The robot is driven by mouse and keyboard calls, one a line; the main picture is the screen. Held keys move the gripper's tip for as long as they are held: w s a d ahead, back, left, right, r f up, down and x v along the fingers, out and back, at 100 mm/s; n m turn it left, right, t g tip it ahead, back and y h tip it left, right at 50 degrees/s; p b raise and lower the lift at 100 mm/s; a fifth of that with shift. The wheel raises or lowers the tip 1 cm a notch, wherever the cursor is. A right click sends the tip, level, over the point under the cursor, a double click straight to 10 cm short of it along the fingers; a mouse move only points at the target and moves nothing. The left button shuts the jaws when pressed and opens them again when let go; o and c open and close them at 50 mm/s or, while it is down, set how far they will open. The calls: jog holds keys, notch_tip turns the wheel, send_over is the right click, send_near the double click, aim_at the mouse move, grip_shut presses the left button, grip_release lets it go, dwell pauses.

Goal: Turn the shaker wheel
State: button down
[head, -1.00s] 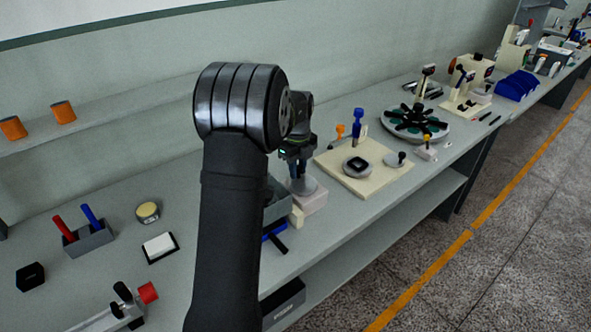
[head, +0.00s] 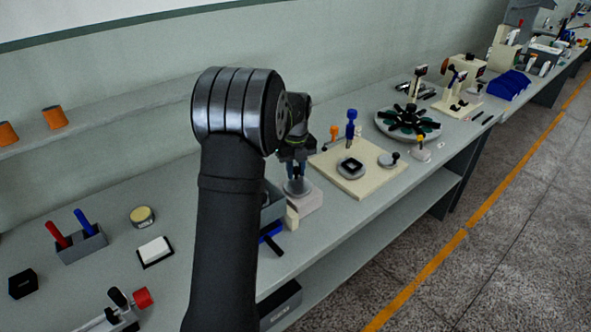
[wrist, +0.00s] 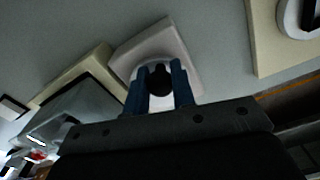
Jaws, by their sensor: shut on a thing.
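The shaker wheel seems to be the pale round disc (wrist: 176,99) with a black upright knob (wrist: 160,79), on top of a light block (wrist: 150,45) in the wrist view. The block also shows in the head view (head: 303,203), partly behind my arm. My gripper (wrist: 160,85) is over the disc, its two blue fingers on either side of the knob and shut on it. In the head view, my gripper (head: 296,178) points down onto the disc. The lower part of the knob and part of the disc are hidden by the fingers.
A grey bin (head: 272,208) stands close on the left of the block. A cream board (head: 364,182) with a dial and knobs lies to the right, and a round carousel (head: 385,128) stands beyond it. The bench front edge is close to the block.

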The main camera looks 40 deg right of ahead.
aim_at(296, 168)
jog(key=c, duration=1.2)
grip_release()
jog(key=shift+r, duration=0.1)
notch_tip(296, 168, up, 17)
jog(key=shift+r, duration=0.1)
notch_tip(296, 168, down, 18)
jog(key=shift+r, duration=0.25)
